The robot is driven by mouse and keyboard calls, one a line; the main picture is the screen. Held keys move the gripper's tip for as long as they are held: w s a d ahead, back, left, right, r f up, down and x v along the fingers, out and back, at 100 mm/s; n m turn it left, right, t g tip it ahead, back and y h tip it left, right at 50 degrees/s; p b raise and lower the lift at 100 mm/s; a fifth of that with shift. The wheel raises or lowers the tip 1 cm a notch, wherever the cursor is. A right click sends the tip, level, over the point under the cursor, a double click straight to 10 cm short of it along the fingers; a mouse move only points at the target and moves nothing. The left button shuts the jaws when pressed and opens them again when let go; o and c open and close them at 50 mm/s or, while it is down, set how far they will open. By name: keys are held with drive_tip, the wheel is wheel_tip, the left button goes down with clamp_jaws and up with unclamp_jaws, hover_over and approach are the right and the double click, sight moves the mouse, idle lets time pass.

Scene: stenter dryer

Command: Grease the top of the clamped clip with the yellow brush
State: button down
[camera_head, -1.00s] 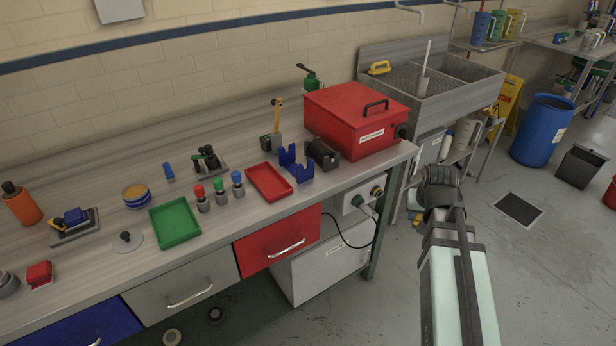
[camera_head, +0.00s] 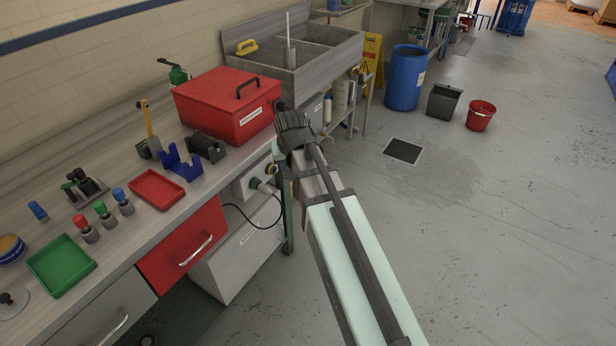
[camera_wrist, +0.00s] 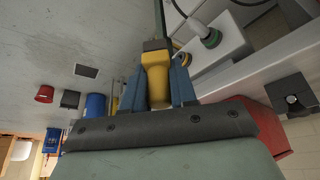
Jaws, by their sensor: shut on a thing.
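In the wrist view, my gripper (camera_wrist: 157,85) is shut on a yellow handle (camera_wrist: 156,80) with a dark band at its far end, gripped between two blue fingers. I take it for the yellow brush; its bristles cannot be made out. In the head view my dark wrist is out past the bench's right end, and its fingers and the handle are hidden. A black clamp device on a grey plate (camera_head: 86,188) stands at the left of the bench. I cannot tell whether it holds the clip.
A red lidded box (camera_head: 226,108) stands at the bench's right end. A blue cradle (camera_head: 181,163), a red tray (camera_head: 157,190), a green tray (camera_head: 61,265), small capped bottles and a thin yellow upright stick (camera_head: 148,120) crowd the bench. The floor at right is clear around a drain (camera_head: 403,151).

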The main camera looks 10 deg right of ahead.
drive_tip(key=w+a+r, duration=0.4)
drive_tip(key=a, duration=0.5)
drive_tip(key=w+a+r, duration=0.4)
drive_tip(key=a+r, duration=0.1)
drive_tip(key=a, duration=0.4)
drive_tip(key=a+r+n+t, duration=0.1)
drive_tip(key=a+r, duration=0.2)
drive_tip(key=a, duration=1.6)
drive_tip(key=s+a+t, duration=0.1)
drive_tip(key=s+a, duration=0.3)
drive_tip(key=a, duration=0.7)
drive_tip(key=s+a, duration=0.5)
drive_tip(key=a, duration=0.5)
drive_tip(key=s+a+t+h, duration=0.1)
drive_tip(key=s+a, duration=1.4)
drive_tip(key=a, duration=0.2)
drive_tip(key=shift+m, duration=0.4)
drive_tip(key=shift+w+a+f, duration=0.1)
drive_tip(key=shift+f, duration=1.55)
drive_tip(key=shift+w+a+f, duration=0.1)
drive_tip(key=shift+f, duration=1.55)
drive_tip(key=shift+f, duration=0.55)
wheel_tip(320, 180, up, 7)
